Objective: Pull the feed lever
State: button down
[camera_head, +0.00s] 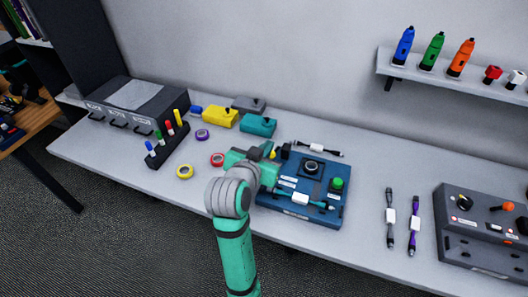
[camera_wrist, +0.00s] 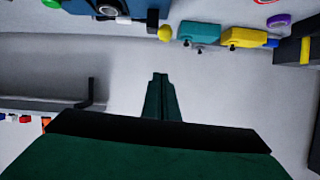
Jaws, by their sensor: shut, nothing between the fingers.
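My gripper (camera_wrist: 160,80) is shut and empty; its dark green fingertips meet in the wrist view. In the head view my gripper (camera_head: 266,156) hangs over the left back corner of a blue machine (camera_head: 322,218). I cannot tell which part is the feed lever; my arm hides the machine's left side.
Teal (camera_head: 258,125) and yellow (camera_head: 220,117) boxes stand behind my gripper. Tape rings, including a red one (camera_head: 217,160), lie to the left.

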jog(key=w+f, duration=0.4)
jog(key=f, duration=0.2)
jog(key=shift+d, duration=0.45)
